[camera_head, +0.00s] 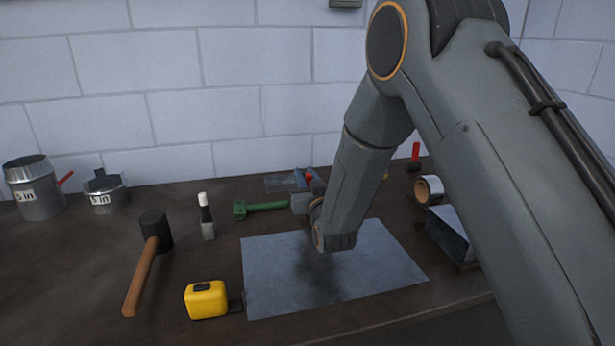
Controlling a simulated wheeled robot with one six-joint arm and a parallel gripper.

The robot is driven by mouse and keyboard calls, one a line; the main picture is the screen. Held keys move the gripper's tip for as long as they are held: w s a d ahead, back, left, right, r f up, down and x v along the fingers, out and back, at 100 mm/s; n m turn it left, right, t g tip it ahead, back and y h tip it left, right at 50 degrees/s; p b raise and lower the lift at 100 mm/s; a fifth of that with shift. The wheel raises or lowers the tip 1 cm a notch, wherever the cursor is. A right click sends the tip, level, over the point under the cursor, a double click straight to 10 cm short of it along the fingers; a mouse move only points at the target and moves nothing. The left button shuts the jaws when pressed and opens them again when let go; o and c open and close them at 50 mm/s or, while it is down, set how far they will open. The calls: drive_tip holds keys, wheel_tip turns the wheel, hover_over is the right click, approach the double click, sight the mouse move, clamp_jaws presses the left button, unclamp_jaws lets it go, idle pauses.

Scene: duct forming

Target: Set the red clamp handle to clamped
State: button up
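Several small red parts show, and I cannot tell for sure which is the clamp handle. One red part (309,178) is at the back of the bench, right by the end of my arm and partly hidden by it. A red upright handle (415,151) stands at the back right, just past my arm. My gripper (301,203) points away from the camera, low over the back edge of the sheet metal (330,275). My wrist hides most of it, so its fingers and any contact with the red part beside it cannot be made out.
A green tool (262,207) lies left of my gripper, with a small bottle (207,218), a mallet (147,262) and a yellow tape measure (206,299) further left. Duct pieces (36,190) stand far left. A tape roll (429,189) is at right.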

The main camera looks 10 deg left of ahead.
drive_tip(key=shift+o, duration=1.1)
drive_tip(key=b+v, duration=0.1)
drive_tip(key=v, duration=0.6)
drive_tip(key=shift+s+d+b, duration=0.15)
drive_tip(key=shift+s+b, duration=0.15)
drive_tip(key=shift+s, duration=0.05)
